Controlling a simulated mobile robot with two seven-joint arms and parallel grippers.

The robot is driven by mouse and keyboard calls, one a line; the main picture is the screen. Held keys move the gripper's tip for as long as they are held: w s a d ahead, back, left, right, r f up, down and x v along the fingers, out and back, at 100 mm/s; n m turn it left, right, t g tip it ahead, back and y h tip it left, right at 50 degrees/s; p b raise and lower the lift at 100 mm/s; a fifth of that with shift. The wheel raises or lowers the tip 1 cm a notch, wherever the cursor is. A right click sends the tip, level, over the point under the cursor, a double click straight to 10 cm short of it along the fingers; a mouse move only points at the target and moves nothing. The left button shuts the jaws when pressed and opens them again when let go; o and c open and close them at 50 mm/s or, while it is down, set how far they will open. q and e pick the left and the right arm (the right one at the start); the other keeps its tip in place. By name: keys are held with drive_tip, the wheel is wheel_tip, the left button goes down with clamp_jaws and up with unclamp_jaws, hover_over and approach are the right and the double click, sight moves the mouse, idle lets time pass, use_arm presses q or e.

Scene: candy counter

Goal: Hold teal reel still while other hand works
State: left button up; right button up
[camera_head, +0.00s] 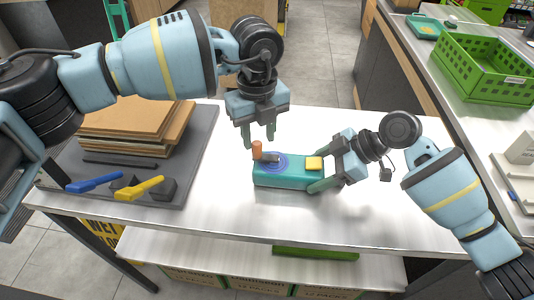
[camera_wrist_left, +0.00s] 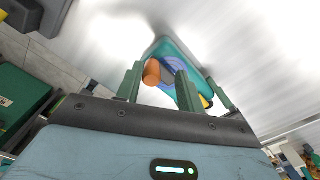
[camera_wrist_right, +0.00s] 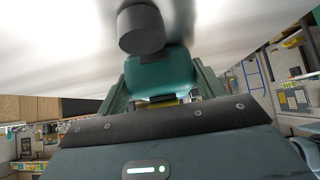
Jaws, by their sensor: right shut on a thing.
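The teal reel (camera_head: 285,178) lies on the white table, with a purple-blue disc (camera_head: 271,163), an upright orange knob (camera_head: 257,150) at its left end and a yellow block (camera_head: 314,163) at its right end. My right gripper (camera_head: 318,173) is shut on the reel's right end. The reel's teal body (camera_wrist_right: 163,75) sits between its fingers in the right wrist view. My left gripper (camera_head: 258,138) is open and empty above the orange knob. In the left wrist view the knob (camera_wrist_left: 152,72) appears between the fingers; I cannot tell whether they touch it.
A grey mat (camera_head: 205,135) at left bears stacked brown boards (camera_head: 135,125), a blue-handled tool (camera_head: 95,183) and a yellow-handled tool (camera_head: 140,188). A green crate (camera_head: 482,68) stands on the right counter. The table in front of the reel is clear.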

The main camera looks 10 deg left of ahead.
use_arm(q)
drive_tip(key=shift+r, duration=2.2)
drive_tip(key=shift+c, duration=0.4)
drive_tip(key=shift+s+d+r+n, duration=0.1)
drive_tip(key=shift+s+r+n, duration=0.2)
drive_tip(key=shift+r, duration=0.25)
drive_tip(key=shift+s+r+n, duration=0.2)
drive_tip(key=shift+r+n, duration=0.2)
drive_tip(key=shift+r, duration=0.25)
drive_tip(key=shift+f, duration=3.55)
